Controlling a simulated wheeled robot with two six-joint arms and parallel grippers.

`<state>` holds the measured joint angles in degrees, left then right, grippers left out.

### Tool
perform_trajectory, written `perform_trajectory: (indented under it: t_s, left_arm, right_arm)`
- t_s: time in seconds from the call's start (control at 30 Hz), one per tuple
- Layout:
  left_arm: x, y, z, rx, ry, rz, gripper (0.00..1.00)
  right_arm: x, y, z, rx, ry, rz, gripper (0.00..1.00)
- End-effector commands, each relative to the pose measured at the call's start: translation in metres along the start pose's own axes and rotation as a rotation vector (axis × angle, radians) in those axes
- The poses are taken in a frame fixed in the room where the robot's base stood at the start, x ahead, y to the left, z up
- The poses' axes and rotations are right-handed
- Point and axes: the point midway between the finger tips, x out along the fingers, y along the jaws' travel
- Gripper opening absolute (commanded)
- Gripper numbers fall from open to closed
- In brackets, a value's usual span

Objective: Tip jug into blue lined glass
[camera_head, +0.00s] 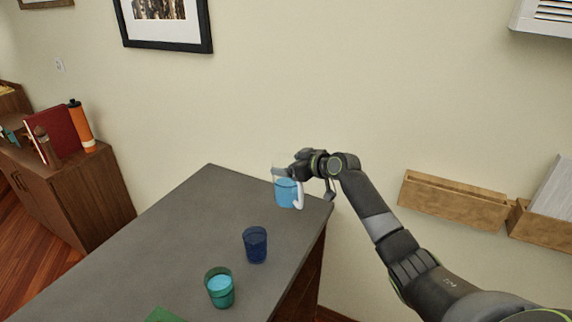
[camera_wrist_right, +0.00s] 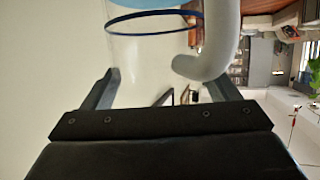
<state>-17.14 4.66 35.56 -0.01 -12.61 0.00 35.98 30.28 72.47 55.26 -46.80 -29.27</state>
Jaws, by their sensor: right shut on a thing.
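A clear jug (camera_head: 286,193) with light blue liquid and a white handle is at the far right corner of the grey table. My right gripper (camera_head: 284,174) is shut on it near its top. In the right wrist view, the jug's clear wall (camera_wrist_right: 135,70) with a blue ring and its pale handle (camera_wrist_right: 226,45) show between the fingers (camera_wrist_right: 165,92). The jug looks about upright; I cannot tell whether it touches the table. A dark blue glass (camera_head: 255,246) stands nearer on the table, apart from the jug, and no liquid shows in it. My left gripper is not seen.
A teal glass (camera_head: 220,290) holding light blue liquid stands in front of the dark blue one. A green item (camera_head: 163,315) lies at the bottom edge. The grey table (camera_head: 180,225) is bare on its left. Wooden wall boxes (camera_head: 455,203) hang right of my arm.

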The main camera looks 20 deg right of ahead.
Motion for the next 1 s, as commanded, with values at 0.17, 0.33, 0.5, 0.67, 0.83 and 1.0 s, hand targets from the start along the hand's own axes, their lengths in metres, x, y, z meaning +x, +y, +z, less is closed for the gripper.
perform_trajectory:
  t_s: [0.17, 0.33, 0.5, 0.67, 0.83, 1.0]
  left_arm:
    - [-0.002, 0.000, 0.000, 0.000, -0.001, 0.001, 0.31]
    - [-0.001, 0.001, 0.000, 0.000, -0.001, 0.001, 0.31]
    - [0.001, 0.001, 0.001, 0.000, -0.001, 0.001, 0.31]
    - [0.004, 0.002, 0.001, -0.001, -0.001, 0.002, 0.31]
    - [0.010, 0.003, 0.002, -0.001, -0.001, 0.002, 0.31]
    - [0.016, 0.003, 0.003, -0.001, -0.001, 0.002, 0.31]
  right_arm:
    - [0.004, -0.013, 0.007, -0.065, 0.007, 0.025, 0.11]
    - [0.009, -0.024, 0.018, -0.136, 0.007, 0.055, 0.11]
    - [0.013, -0.035, 0.029, -0.205, 0.007, 0.083, 0.11]
    - [0.017, -0.046, 0.039, -0.271, 0.007, 0.111, 0.11]
    - [0.021, -0.057, 0.049, -0.341, 0.009, 0.140, 0.11]
    - [0.025, -0.069, 0.058, -0.433, 0.010, 0.179, 0.11]
